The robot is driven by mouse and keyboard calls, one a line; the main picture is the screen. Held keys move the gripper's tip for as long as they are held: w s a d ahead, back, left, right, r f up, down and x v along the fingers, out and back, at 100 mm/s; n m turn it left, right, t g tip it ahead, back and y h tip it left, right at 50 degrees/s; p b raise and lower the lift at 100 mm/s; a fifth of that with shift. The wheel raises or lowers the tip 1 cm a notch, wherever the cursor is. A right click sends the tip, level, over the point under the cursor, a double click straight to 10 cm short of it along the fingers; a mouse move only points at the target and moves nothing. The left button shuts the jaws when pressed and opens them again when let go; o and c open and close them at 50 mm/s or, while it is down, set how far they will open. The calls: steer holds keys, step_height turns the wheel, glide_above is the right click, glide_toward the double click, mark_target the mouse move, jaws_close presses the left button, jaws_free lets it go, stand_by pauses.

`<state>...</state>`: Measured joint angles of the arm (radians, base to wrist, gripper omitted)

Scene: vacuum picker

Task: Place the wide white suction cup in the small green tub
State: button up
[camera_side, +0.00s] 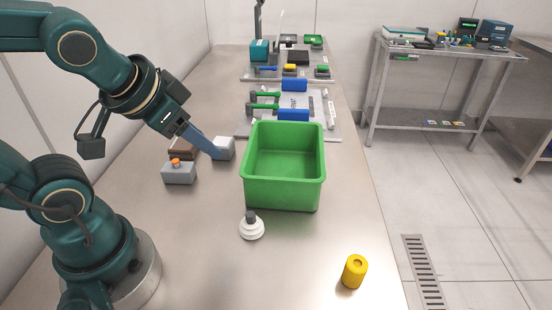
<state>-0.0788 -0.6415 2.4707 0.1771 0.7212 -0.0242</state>
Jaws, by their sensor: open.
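The wide white suction cup (252,229) stands on the steel table just in front of the green tub. It has a dark grey stem on top. The green tub (284,194) stands open in the middle of the table, and the part of its floor that shows is empty. My gripper (218,152) is left of the tub, its blue-grey fingers pointing down and right beside a small light grey block. It is apart from the suction cup and holds nothing that I can see. The gap between the fingers is hard to make out from this side.
A grey box with an orange button (179,172), a brown block (182,149) and the light grey block (225,148) stand left of the tub. A yellow cylinder (354,271) stands at front right. Fixtures with blue and green parts (293,113) fill the table behind.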

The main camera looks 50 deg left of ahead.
steer(key=o, duration=0.6)
steer(key=s+d, duration=0.1)
steer(key=s+d+h, duration=0.1)
steer(key=s+d+g+h, duration=0.1)
steer(key=d, duration=0.1)
steer(key=shift+s+d+f, duration=0.1)
steer(key=shift+s+f, duration=0.15)
steer(key=shift+s, duration=0.1)
steer(key=shift+c, duration=0.2)
steer(key=n+g, duration=0.4)
steer(key=n, duration=0.1)
glide_above(250, 215)
step_height(250, 215, down, 9)
steer(key=shift+r, duration=0.15)
steer(key=shift+s+f+g+y, duration=0.2)
steer(key=shift+f+g+y, duration=0.1)
steer(key=shift+f, duration=0.35)
steer(key=shift+m, duration=0.3)
steer(key=shift+w+f, duration=0.15)
steer(key=shift+f, duration=1.05)
steer(key=shift+w+f, duration=0.1)
steer(key=shift+f, duration=1.05)
